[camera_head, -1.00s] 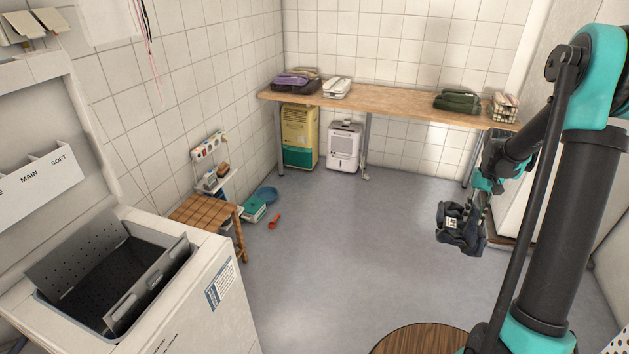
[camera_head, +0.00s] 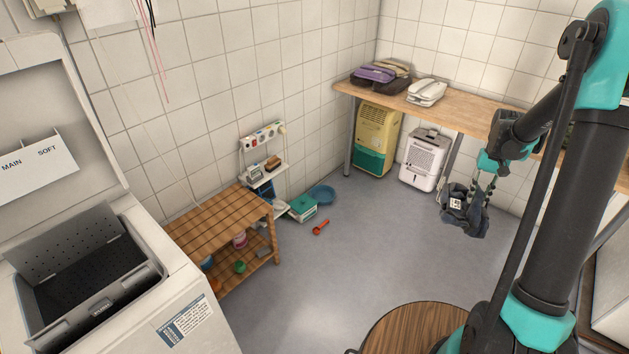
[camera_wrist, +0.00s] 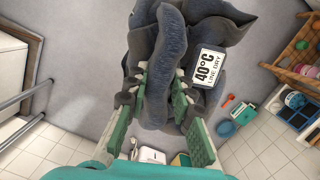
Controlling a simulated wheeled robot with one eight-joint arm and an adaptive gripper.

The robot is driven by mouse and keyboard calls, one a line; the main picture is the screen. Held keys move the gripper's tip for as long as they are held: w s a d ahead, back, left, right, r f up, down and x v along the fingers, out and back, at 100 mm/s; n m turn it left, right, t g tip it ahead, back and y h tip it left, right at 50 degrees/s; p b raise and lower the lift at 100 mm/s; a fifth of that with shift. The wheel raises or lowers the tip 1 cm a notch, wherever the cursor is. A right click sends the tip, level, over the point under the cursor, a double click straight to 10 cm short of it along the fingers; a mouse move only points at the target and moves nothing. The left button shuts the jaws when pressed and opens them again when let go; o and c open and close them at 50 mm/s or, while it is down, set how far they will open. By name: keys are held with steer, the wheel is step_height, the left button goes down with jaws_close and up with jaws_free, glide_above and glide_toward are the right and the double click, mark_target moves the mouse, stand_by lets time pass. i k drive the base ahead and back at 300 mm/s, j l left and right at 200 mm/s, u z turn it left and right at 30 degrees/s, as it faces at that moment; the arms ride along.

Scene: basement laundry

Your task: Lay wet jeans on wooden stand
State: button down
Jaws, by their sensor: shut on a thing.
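The dark blue-grey jeans (camera_head: 466,212) hang bunched from my gripper (camera_head: 487,182) in the head view, above the floor at the right. In the wrist view the jeans (camera_wrist: 165,60) lie between the green fingers of my gripper (camera_wrist: 155,95), which is shut on them. A white label reading "40°C LINE DRY" (camera_wrist: 208,66) is on the jeans. The wooden stand (camera_head: 216,222), a slatted bench with a lower shelf, stands left of centre beside the washer. Its slatted top is bare. My gripper is well to the right of it.
The open top-loading washer (camera_head: 190,290) stands at the left. A red scoop (camera_head: 321,228), a teal box (camera_head: 302,206) and a blue basin (camera_head: 322,195) lie on the floor near the stand. A round wooden top (camera_head: 405,330) is in front. Open floor (camera_head: 370,250) lies between.

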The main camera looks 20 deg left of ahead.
mark_target(218, 218)
steer(key=i+u, duration=0.2)
steer(key=u, duration=0.25)
steer(key=i+u, duration=0.15)
steer(key=u, duration=0.3)
steer(key=i+l+u, duration=0.15)
steer(key=u, duration=0.3)
steer(key=i+l+u, duration=0.15)
steer(key=u, duration=0.3)
steer(key=i+l+u, duration=0.15)
steer(key=u, duration=0.15)
steer(key=i+l+u, duration=0.3)
steer(key=k+j, duration=0.1)
